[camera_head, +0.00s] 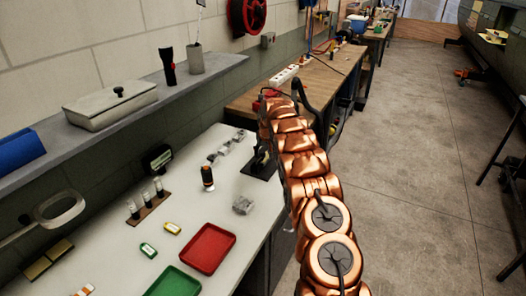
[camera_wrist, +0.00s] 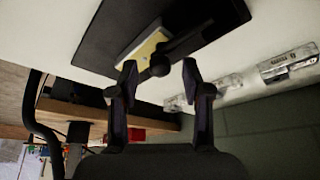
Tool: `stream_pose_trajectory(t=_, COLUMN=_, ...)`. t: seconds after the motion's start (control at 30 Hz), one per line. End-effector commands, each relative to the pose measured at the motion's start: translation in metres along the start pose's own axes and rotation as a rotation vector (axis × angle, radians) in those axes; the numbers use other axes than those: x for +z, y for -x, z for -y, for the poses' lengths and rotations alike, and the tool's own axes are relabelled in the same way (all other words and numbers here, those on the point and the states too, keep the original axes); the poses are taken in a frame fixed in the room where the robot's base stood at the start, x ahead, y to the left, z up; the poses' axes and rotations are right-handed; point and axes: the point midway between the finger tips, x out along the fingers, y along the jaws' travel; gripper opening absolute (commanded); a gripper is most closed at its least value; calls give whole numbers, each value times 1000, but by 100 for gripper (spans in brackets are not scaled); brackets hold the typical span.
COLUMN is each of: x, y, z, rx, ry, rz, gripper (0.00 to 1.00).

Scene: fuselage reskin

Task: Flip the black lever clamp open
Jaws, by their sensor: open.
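The black lever clamp (camera_wrist: 160,63) sits on a dark base plate (camera_wrist: 105,30) in the wrist view, with a black bar running up to the right. A pale yellow block (camera_wrist: 140,50) lies beside it. My gripper (camera_wrist: 159,72) is open, one fingertip on each side of the clamp's near end; I cannot tell whether either touches it. In the head view the dark base plate (camera_head: 258,172) is at the right edge of the white table, partly covered by my copper arm. The gripper is not clear there.
Metal blocks (camera_wrist: 290,63) lie beside the plate. On the white table (camera_head: 200,212) stand a black and orange cylinder (camera_head: 207,178), a red tray (camera_head: 208,248) and a green tray (camera_head: 175,283). A wooden bench (camera_head: 330,75) is behind.

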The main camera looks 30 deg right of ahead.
Motion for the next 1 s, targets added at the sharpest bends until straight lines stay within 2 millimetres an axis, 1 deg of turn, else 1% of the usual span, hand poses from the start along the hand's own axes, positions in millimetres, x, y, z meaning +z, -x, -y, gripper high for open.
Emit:
stream_pose_trajectory(t=0.13, x=0, y=-7, z=0, rx=0, ry=-1, rz=1, gripper=48)
stream_pose_trajectory(t=0.4, x=0, y=-8, z=0, rx=0, ry=-1, rz=0, gripper=48)
stream_pose_trajectory(t=0.87, x=0, y=-8, z=0, rx=0, ry=-1, rz=0, gripper=1)
stream_pose_trajectory(t=1.0, x=0, y=-8, z=0, rx=0, ry=0, rz=0, gripper=0)
